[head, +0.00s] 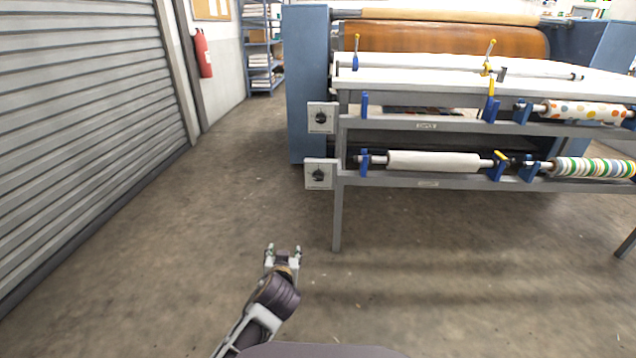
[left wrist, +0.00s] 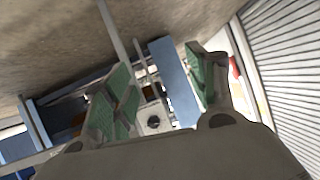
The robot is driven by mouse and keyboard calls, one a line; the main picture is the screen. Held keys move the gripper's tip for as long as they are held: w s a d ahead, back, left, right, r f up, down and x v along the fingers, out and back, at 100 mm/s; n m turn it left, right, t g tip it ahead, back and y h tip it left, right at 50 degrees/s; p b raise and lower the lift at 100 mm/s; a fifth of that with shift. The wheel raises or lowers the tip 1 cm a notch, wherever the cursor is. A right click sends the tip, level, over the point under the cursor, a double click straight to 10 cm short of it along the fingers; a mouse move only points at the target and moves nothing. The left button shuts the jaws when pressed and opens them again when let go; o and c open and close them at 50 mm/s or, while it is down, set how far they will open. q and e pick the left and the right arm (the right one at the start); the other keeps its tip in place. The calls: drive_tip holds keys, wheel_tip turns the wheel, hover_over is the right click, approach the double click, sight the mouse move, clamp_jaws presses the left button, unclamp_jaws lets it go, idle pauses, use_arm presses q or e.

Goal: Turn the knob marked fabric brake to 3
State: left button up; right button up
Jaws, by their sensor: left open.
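Two pale square plates with dark round knobs sit at the left end of the press's roll rack. In the head view, the upper knob (head: 320,118) is level with the upper rail and the lower knob (head: 318,175) with the lower rail. Their markings are too small to read, so I cannot tell which is the fabric brake or its setting. My left gripper (head: 283,252) is open and empty, in front of and below both knobs, touching neither. In the left wrist view, one knob (left wrist: 153,122) shows between the green-padded fingers. My right gripper is not in view.
The steel rack (head: 337,215) holds a plain white roll (head: 433,161), a dotted roll (head: 585,111) and a striped roll (head: 594,168). A blue press cabinet (head: 307,75) stands behind. A grey shutter (head: 85,110) is on the left. The floor between is clear.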

use_arm(q)
drive_tip(key=w+d+r+m+t+h, duration=0.2)
drive_tip(key=w+d+r+t, duration=0.3)
drive_tip(key=w+d+r, duration=0.3)
wheel_tip(320, 180, up, 4)
drive_tip(key=shift+w+d+f, duration=0.25)
drive_tip(key=shift+w+d, duration=0.05)
drive_tip(key=shift+w, duration=0.6)
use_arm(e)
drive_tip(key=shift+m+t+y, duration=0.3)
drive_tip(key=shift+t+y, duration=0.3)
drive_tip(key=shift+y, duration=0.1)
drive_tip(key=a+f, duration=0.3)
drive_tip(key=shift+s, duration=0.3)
use_arm(q)
drive_tip(key=shift+w, duration=0.1)
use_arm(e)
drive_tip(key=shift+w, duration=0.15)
